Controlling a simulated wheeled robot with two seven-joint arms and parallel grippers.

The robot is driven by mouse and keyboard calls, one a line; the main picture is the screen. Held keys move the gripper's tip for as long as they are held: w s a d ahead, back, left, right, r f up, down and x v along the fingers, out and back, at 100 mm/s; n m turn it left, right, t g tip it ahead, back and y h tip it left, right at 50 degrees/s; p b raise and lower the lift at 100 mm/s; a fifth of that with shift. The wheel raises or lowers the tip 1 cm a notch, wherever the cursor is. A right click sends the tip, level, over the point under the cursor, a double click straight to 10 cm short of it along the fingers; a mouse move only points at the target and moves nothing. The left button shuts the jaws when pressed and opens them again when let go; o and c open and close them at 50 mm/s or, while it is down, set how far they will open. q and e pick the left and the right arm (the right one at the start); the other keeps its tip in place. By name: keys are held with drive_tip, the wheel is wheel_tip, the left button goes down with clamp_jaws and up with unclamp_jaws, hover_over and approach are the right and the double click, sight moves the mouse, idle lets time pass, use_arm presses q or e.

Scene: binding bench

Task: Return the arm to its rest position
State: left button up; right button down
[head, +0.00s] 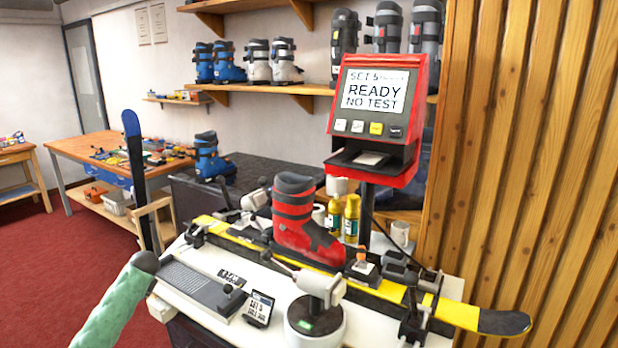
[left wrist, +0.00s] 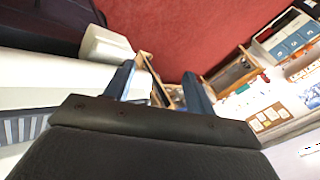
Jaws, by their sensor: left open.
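My left gripper (left wrist: 158,92) shows in the left wrist view, its two blue-grey fingers spread apart. Nothing is held between them; the red floor and parts of wooden furniture show beyond. In the head view a green arm part (head: 118,300), which looks like mine, rises from the lower left edge, left of the bench. The gripper itself is not seen there. My right gripper is in neither view. A red ski boot (head: 302,225) stands upright on a yellow ski (head: 458,311) lying across the white bench (head: 180,308).
A red display box (head: 372,120) reading "READY NO TEST" stands behind the bench. Red carpet (head: 50,265) lies open at the left.

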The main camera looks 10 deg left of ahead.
use_arm(q)
drive_tip(key=s+d+f+m+h, duration=0.1)
drive_tip(key=s+d+f, duration=0.65)
drive_tip(key=d, duration=0.25)
drive_tip(key=s+d+f+m+h, duration=0.1)
drive_tip(key=s+d+f+h, duration=0.1)
drive_tip(key=s+d+f, duration=0.75)
drive_tip(key=s+d+f+m+h, duration=0.1)
drive_tip(key=s+d+f, duration=0.45)
drive_tip(key=d, duration=0.65)
drive_tip(key=s+d+g+h, duration=0.1)
drive_tip(key=s+d+h, duration=0.1)
drive_tip(key=s+d, duration=0.8)
drive_tip(key=s+d+h, duration=0.2)
drive_tip(key=s+d, duration=0.9)
drive_tip(key=s, duration=0.7)
drive_tip(key=shift+r+g, duration=0.4)
